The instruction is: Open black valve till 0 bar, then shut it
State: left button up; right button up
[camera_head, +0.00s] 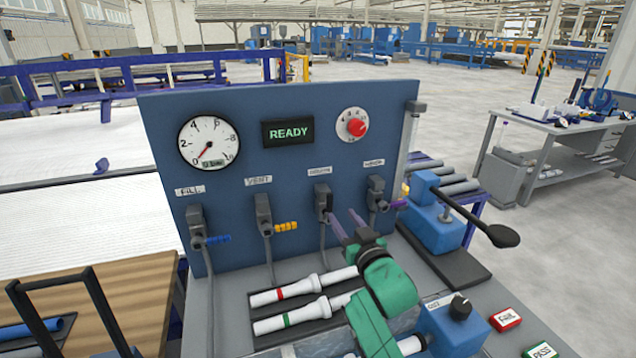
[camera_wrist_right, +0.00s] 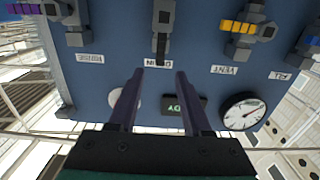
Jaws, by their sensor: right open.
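The black valve (camera_head: 323,200) is the third of the row on the blue panel (camera_head: 240,115); it also shows in the right wrist view (camera_wrist_right: 162,22), which is upside down. In the wrist view the open right gripper (camera_wrist_right: 160,73) lines up with the valve. The round gauge (camera_head: 209,144) has its red needle at the lower left, below the 2. The display (camera_head: 288,132) reads READY. My left gripper is out of view.
Beside the black valve are the yellow-handled vent valve (camera_head: 265,215), the blue-handled fill valve (camera_head: 198,226) and a purple-handled valve (camera_head: 376,193). A red knob (camera_head: 356,127) is above. White pipes (camera_head: 295,292) lie in front. A blue clamp with black lever (camera_head: 440,225) stands right.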

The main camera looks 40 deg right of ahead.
aim_at(329, 195)
jog(key=p+x, duration=0.1)
jog(key=x, duration=0.7)
jog(key=p+x, duration=0.1)
jog(key=x, duration=0.3)
jog(key=shift+w+d+r+p, duration=0.1)
jog(key=shift+w+r+p, duration=0.2)
jog(key=shift+r, duration=0.1)
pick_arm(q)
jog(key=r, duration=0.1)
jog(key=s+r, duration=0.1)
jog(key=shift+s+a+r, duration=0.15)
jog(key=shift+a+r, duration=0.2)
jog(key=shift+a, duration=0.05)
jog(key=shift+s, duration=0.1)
pick_arm(e)
jog(key=shift+w, duration=0.1)
grip_shut()
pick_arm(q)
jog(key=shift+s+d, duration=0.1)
pick_arm(e)
jog(key=shift+f, duration=0.1)
